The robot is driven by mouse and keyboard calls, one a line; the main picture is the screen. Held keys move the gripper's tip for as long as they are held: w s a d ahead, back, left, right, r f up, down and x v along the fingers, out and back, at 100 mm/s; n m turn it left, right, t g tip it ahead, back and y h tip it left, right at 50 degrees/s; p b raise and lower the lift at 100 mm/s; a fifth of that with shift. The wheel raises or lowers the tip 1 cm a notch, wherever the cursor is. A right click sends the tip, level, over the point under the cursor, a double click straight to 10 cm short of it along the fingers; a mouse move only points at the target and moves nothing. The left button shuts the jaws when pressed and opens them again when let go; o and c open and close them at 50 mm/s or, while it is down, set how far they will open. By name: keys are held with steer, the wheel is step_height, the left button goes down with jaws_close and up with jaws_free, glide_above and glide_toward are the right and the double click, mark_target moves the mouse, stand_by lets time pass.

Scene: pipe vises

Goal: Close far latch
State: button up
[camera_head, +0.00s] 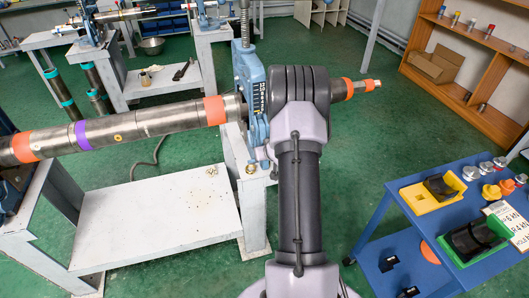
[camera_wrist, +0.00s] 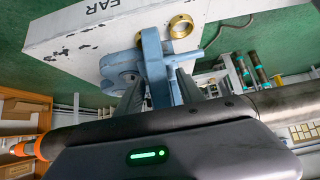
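The blue pipe vise (camera_head: 250,75) stands on a white stand and clamps around a long steel pipe (camera_head: 165,120). In the wrist view, a blue vise part, seemingly the latch (camera_wrist: 154,62), shows with a rounded lug on its left and a brass ring (camera_wrist: 181,26) beyond it. The dark fingers of my gripper (camera_wrist: 160,84) are apart, one on each side of this blue part. I cannot tell whether they touch it. In the head view, my arm covers the right side of the vise and hides my gripper.
The pipe has orange and purple bands and runs left to another white stand (camera_head: 165,215). Its narrower end (camera_head: 365,86) sticks out right of my arm. A blue cart (camera_head: 395,235) with yellow and green holders stands at right. Green floor (camera_head: 350,170) is free between.

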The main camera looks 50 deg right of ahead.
steer(key=p+v, duration=0.5)
steer(key=v, duration=1.2)
steer(key=shift+s+r, duration=0.2)
steer(key=shift+r, duration=0.05)
steer(key=shift+a, duration=0.1)
